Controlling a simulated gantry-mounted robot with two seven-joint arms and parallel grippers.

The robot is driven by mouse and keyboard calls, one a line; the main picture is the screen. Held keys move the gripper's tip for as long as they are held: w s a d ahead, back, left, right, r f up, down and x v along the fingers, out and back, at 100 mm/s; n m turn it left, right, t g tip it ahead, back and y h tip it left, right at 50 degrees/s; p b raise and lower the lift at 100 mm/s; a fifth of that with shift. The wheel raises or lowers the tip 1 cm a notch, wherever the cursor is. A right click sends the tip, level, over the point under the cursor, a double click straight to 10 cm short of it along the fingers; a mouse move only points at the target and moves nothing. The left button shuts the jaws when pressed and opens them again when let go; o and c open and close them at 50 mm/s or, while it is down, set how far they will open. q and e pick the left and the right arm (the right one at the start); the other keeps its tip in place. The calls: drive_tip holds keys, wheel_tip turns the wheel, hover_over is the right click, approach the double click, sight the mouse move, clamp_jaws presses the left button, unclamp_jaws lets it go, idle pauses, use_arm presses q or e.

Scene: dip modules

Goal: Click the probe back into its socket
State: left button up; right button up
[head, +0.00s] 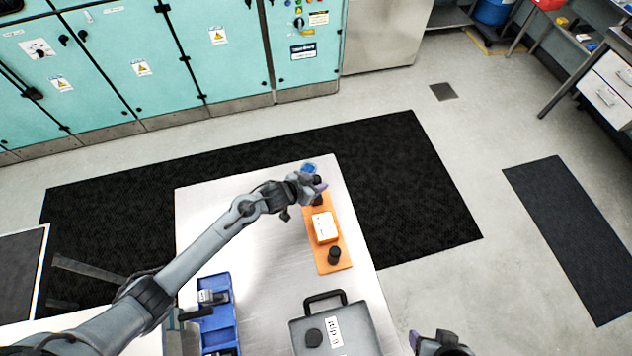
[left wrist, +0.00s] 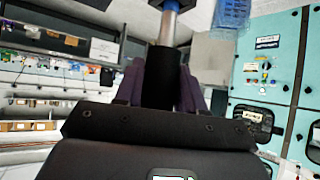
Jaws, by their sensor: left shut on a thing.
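My left gripper (head: 318,188) is at the far end of the orange base (head: 341,265) on the table. In the left wrist view its purple fingers (left wrist: 160,90) are shut on the black grip of the probe (left wrist: 159,75). A metal shaft with a blue part at its end extends from the grip. The base carries a white-topped orange block (head: 323,226) and a black cylindrical fitting (head: 334,254) at its near end. Another dark part shows below my fingers, mostly hidden; I cannot tell whether the probe touches it. My right gripper (head: 440,344) is only partly visible at the bottom edge.
A blue round item (head: 309,168) shows just beyond my left gripper. A blue tray (head: 222,332) with parts lies at the near left. A grey case (head: 365,335) with a black handle is at the front. The table's middle (head: 265,265) is clear.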

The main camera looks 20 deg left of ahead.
sight(316, 178)
use_arm(q)
drive_tip(key=shift+f+b, duration=1.05)
drive_tip(key=shift+f, duration=0.6)
idle(0.5)
drive_tip(key=shift+f+b, duration=0.3)
drive_tip(key=shift+f, duration=0.2)
drive_tip(key=shift+c, duration=0.4)
drive_tip(key=o, duration=1.8)
drive_tip(key=shift+c, duration=0.2)
drive_tip(key=shift+r, duration=0.1)
drive_tip(key=shift+r+p, duration=1.3)
drive_tip(key=shift+p, duration=0.15)
drive_tip(key=shift+r+p, duration=3.15)
drive_tip(key=shift+p, duration=0.1)
